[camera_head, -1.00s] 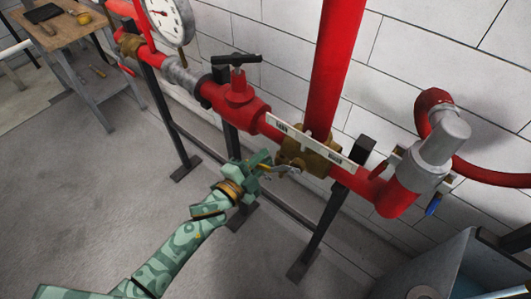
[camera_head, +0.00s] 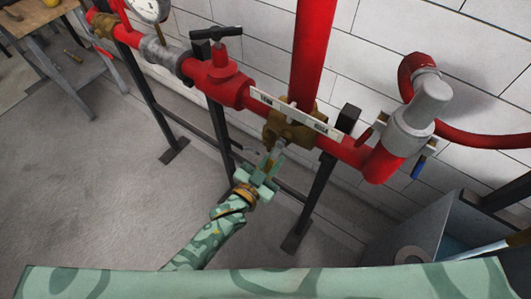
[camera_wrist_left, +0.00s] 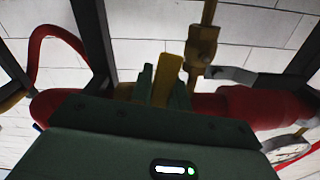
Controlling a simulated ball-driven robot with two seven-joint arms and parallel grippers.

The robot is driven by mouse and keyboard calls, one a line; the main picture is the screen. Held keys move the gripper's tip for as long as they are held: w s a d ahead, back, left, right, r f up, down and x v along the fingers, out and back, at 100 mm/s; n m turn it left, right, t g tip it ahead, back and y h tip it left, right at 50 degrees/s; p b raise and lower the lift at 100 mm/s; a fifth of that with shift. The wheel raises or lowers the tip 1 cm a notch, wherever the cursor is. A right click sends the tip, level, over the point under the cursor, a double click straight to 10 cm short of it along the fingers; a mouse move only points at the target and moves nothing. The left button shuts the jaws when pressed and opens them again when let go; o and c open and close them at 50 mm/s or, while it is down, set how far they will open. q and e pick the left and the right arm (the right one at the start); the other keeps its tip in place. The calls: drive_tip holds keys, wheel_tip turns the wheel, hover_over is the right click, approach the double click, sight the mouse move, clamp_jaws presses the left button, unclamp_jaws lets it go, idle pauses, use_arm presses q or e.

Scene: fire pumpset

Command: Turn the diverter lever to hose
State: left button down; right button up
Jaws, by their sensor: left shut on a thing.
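The brass diverter valve (camera_head: 284,131) sits on the red pipe below the red riser, behind a white label strip (camera_head: 318,123) whose words are too small to read. Its lever (camera_head: 274,156) points down and slightly left, away from the wall. My left gripper (camera_head: 268,168) is shut on the lever's end. In the left wrist view the yellow lever grip (camera_wrist_left: 168,80) stands between the two green fingers of my left gripper (camera_wrist_left: 165,88). My right gripper is not in view.
A black T-handle valve (camera_head: 216,34) and a gauge (camera_head: 150,8) are to the left on the pipe. A grey capped outlet (camera_head: 424,105) with a red hose is right. Black stand legs (camera_head: 308,205) flank my arm. A grey bin (camera_head: 425,225) stands lower right.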

use_arm(q)
drive_tip(key=shift+s+d+f+n, duration=0.15)
drive_tip(key=shift+s+d+n, duration=0.5)
drive_tip(key=shift+d+n, duration=0.35)
drive_tip(key=shift+a, duration=0.1)
drive_tip(key=c, duration=1.3)
unclamp_jaws()
drive_tip(key=shift+c, duration=0.2)
drive_tip(key=p+v, duration=0.2)
drive_tip(key=v, duration=1.4)
drive_tip(key=shift+s, duration=0.2)
drive_tip(key=shift+a, duration=0.1)
